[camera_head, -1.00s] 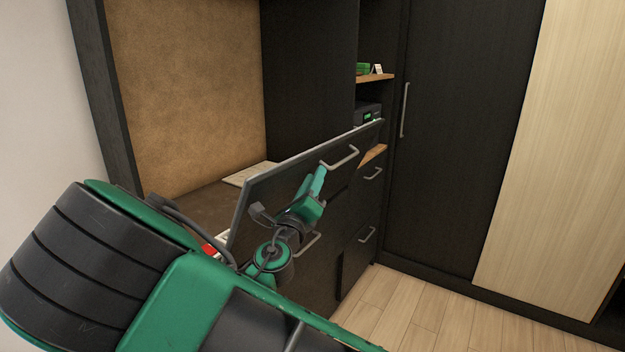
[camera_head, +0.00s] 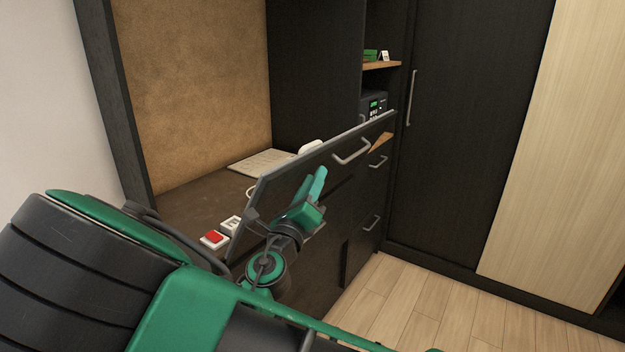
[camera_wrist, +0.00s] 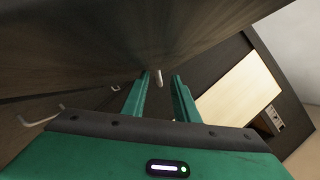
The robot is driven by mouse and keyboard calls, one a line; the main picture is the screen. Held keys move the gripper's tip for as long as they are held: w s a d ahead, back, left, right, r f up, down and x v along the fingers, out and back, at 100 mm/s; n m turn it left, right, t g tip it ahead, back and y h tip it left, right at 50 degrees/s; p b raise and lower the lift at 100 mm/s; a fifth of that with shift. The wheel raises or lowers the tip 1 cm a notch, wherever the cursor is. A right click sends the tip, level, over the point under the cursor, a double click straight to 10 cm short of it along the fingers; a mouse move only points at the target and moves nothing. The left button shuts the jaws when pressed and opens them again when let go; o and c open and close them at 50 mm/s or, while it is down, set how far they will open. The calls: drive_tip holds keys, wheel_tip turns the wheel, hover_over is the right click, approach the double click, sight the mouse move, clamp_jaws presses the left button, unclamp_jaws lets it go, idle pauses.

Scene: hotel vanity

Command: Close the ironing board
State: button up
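A dark panel (camera_head: 300,176) with a light top edge and a bar handle (camera_head: 352,153) stands out from the vanity, rising above the counter. It appears to be the ironing board's front; no board surface shows. My gripper (camera_head: 319,183) is in front of this panel, just below and left of the handle, and seems apart from it. In the wrist view my gripper (camera_wrist: 161,76) has its two green fingers spread, with a pale handle-like bar (camera_wrist: 159,79) showing between the tips. Nothing is held. My arm hides the panel's lower left.
The brown counter (camera_head: 190,205) behind the panel holds a red-and-white item (camera_head: 214,239) and a flat pale sheet (camera_head: 262,161). A dark wardrobe door (camera_head: 450,150) stands further right. Light wood floor (camera_head: 390,290) is clear.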

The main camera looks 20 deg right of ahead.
drive_tip(key=shift+v, duration=1.5)
drive_tip(key=shift+r, duration=0.2)
